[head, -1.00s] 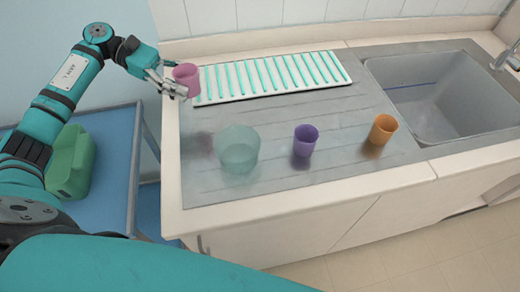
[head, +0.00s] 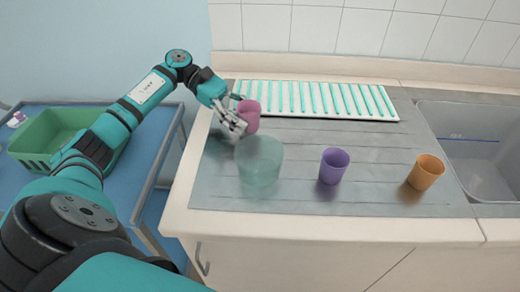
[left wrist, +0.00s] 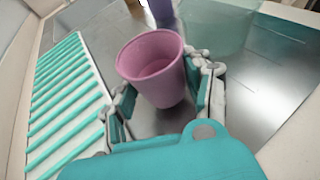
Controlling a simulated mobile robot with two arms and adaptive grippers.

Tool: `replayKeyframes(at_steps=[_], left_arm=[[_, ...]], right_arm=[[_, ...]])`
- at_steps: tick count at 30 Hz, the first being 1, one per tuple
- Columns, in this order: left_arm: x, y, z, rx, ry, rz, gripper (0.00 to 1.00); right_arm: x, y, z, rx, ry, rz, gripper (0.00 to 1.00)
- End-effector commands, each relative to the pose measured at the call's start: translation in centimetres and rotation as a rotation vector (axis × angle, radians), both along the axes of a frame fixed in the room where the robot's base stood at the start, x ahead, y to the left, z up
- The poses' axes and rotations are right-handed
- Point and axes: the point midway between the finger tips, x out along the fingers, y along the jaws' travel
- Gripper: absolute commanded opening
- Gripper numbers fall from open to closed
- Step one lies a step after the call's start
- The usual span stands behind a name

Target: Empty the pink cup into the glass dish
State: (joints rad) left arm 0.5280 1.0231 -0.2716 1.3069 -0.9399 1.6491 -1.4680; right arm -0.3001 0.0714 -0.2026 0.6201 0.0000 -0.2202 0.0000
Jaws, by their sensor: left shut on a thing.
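The pink cup (head: 249,112) is in my left gripper (head: 236,122), just behind and left of the glass dish in the head view. The left wrist view shows the pink cup (left wrist: 155,72) with a finger on each side, its mouth open and its inside looking plain; any contents cannot be made out. The clear glass dish (head: 260,162) stands on the grey drainboard. It also shows in the left wrist view (left wrist: 222,22), beyond the cup. My right gripper is in neither view.
A purple cup (head: 333,165) and an orange cup (head: 426,171) stand right of the dish. A white rack with teal bars (head: 315,98) lies behind, and a sink (head: 475,150) is at the right. A green basket (head: 50,140) sits on a blue cart (head: 150,150) at the left.

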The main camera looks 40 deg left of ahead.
Motion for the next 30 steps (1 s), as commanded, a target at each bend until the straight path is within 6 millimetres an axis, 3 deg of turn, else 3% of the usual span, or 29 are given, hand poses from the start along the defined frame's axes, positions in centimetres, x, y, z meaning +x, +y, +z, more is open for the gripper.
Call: replayKeyframes(at_steps=[11,24,30], left_arm=[[-1.0,-0.8,1.2,0.126,-0.120,-0.002,0.32],[-2.6,-2.6,5.5,0.333,-0.318,-0.005,0.32],[-3.4,-3.5,6.0,0.427,-0.404,-0.007,0.32]], right_arm=[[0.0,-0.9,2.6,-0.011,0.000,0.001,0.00],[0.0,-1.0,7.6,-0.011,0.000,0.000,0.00],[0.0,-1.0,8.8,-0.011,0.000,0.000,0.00]])
